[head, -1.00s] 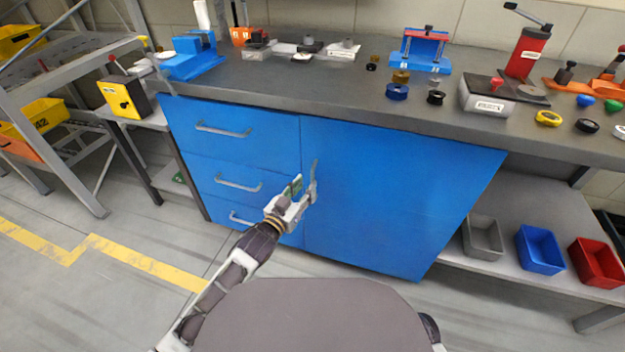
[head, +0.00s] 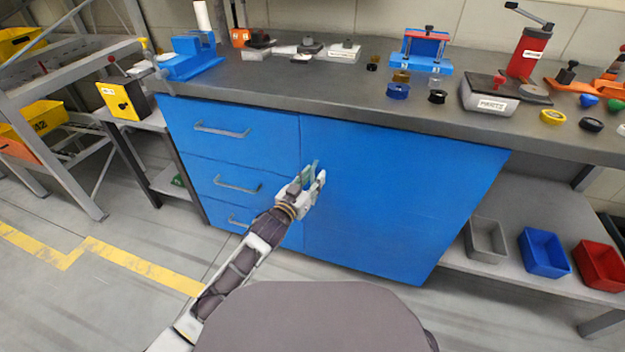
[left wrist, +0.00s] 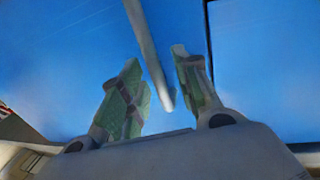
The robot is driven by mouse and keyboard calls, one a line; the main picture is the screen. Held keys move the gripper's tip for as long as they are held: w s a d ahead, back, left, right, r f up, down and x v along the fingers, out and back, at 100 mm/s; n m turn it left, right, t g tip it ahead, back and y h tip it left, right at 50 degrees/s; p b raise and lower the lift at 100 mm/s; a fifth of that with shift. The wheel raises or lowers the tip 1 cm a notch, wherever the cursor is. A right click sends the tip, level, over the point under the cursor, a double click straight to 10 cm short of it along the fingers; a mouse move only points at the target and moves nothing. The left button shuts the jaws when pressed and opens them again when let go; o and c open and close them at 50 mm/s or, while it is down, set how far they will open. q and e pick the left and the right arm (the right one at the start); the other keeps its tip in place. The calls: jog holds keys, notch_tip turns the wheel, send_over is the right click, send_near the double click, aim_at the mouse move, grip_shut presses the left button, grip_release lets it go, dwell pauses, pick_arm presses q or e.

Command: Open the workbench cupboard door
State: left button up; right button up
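The blue cupboard door (head: 400,195) is shut, flush under the workbench top, to the right of the drawers. My left gripper (head: 312,171) is at the door's left edge, where its upright handle is mostly hidden behind the fingers. In the left wrist view the grey bar handle (left wrist: 147,50) runs down between the two green-padded fingers of the left gripper (left wrist: 164,88). The fingers stand apart, with a gap visible on both sides of the bar. I cannot tell whether either finger touches it. My right gripper is not in view.
Blue drawers (head: 222,160) with bar handles are left of the door. Grey, blue (head: 543,252) and red bins stand on the low shelf to the right. Tools and fixtures cover the worktop (head: 300,85). The floor before the door looks clear.

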pick_arm(q)
jog(key=shift+c, duration=0.4)
grip_shut()
jog(key=shift+s, duration=0.15)
